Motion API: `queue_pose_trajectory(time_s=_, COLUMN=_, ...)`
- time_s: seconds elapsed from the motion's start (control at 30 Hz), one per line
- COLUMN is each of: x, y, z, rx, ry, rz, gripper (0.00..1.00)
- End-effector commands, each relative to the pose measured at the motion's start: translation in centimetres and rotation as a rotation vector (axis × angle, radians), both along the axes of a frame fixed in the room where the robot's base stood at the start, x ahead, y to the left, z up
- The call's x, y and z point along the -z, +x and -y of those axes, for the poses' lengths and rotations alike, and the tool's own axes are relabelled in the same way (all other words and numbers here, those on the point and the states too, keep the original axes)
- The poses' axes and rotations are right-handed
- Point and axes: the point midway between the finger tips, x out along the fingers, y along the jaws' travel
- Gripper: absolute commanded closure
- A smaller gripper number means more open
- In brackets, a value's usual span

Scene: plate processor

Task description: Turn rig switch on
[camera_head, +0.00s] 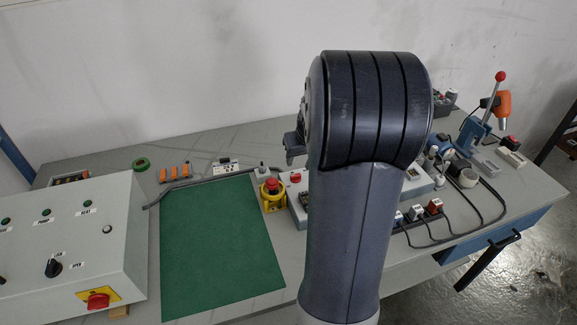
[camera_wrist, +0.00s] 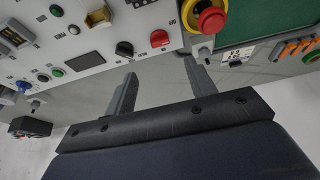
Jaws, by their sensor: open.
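My gripper (camera_wrist: 159,66) is open and empty in the wrist view, its two grey fingers apart and pointing at the near edge of a light grey switch panel (camera_wrist: 88,62). On the panel's edge sit a red rotary knob (camera_wrist: 159,38) and a black rotary knob (camera_wrist: 124,49), beyond the fingertips and apart from them. The red knob also shows in the head view (camera_head: 296,177). I cannot tell which one is the rig switch, as the labels are too small to read. In the head view my arm hides most of the panel and gripper.
A red emergency stop on a yellow base (camera_head: 272,186) stands left of the panel. A green mat (camera_head: 215,250) lies clear. A control box (camera_head: 130,205) at left carries a red-and-yellow switch (camera_head: 98,299). Cables and a blue press (camera_head: 475,130) are at right.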

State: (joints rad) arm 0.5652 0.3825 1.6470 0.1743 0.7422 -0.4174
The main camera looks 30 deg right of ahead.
Motion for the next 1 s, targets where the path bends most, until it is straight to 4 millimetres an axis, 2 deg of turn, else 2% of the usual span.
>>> queue_pose_trajectory(time_s=0.3, x=5.1, y=1.9, z=0.3, rx=-0.002, ry=0.003, rz=-0.006, gripper=0.47)
queue_pose_trajectory(time_s=0.5, x=7.6, y=3.0, z=0.6, rx=-0.001, ry=0.002, rz=-0.004, gripper=0.47)
queue_pose_trajectory(time_s=0.7, x=9.0, y=3.5, z=0.8, rx=-0.001, ry=0.001, rz=-0.004, gripper=0.47)
queue_pose_trajectory(time_s=1.0, x=9.3, y=3.6, z=0.8, rx=-0.001, ry=0.0, rz=-0.002, gripper=0.47)
